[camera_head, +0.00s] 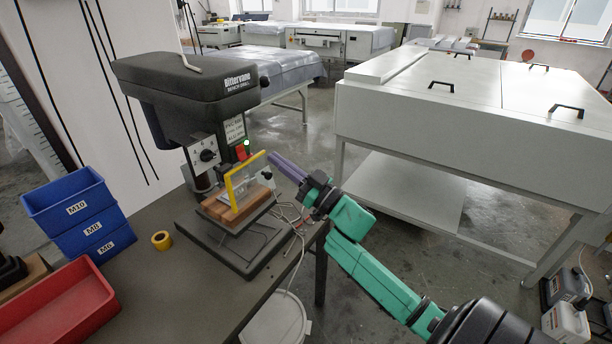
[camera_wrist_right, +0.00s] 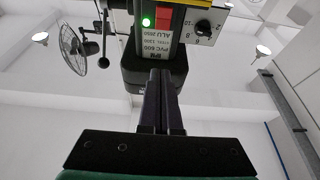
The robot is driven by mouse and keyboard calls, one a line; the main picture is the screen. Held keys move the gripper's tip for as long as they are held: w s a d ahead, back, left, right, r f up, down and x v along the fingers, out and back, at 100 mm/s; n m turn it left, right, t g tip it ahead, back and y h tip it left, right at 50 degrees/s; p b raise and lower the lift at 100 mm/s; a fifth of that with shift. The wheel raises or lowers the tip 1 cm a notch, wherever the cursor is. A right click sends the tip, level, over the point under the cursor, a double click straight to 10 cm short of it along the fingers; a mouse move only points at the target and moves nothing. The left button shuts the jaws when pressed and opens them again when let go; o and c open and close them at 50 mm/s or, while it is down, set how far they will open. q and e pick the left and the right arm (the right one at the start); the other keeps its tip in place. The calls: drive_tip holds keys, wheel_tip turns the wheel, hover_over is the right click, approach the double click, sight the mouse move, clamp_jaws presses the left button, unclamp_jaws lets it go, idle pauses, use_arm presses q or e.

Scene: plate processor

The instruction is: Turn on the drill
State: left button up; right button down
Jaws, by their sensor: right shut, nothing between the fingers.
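The drill (camera_head: 187,88) is a dark bench drill press standing on the table, with a dial and label plates on its front. A small green light (camera_head: 246,143) glows on it beside a red switch (camera_head: 240,152). In the right wrist view the green light (camera_wrist_right: 146,22) and red switch (camera_wrist_right: 163,18) show at the top, beyond my fingertips. My right gripper (camera_head: 271,156) is shut and empty, its fingers pointing at the drill's front near the switch. In the wrist view the shut fingers (camera_wrist_right: 160,76) are centred. I cannot tell whether they touch the drill. My left gripper is not in view.
A yellow-edged clear guard (camera_head: 232,186) and wooden block (camera_head: 222,212) sit on the drill's base below my fingers. Blue bins (camera_head: 80,212), a red bin (camera_head: 62,305) and a yellow tape roll (camera_head: 161,240) are at left. Loose cables hang at the table edge.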

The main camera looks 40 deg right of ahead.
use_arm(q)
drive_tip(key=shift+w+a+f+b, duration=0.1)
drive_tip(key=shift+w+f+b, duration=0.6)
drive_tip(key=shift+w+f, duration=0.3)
use_arm(e)
drive_tip(key=v, duration=0.4)
drive_tip(key=shift+s+d+r, duration=0.1)
drive_tip(key=shift+s+r, duration=0.1)
drive_tip(key=shift+r, duration=0.1)
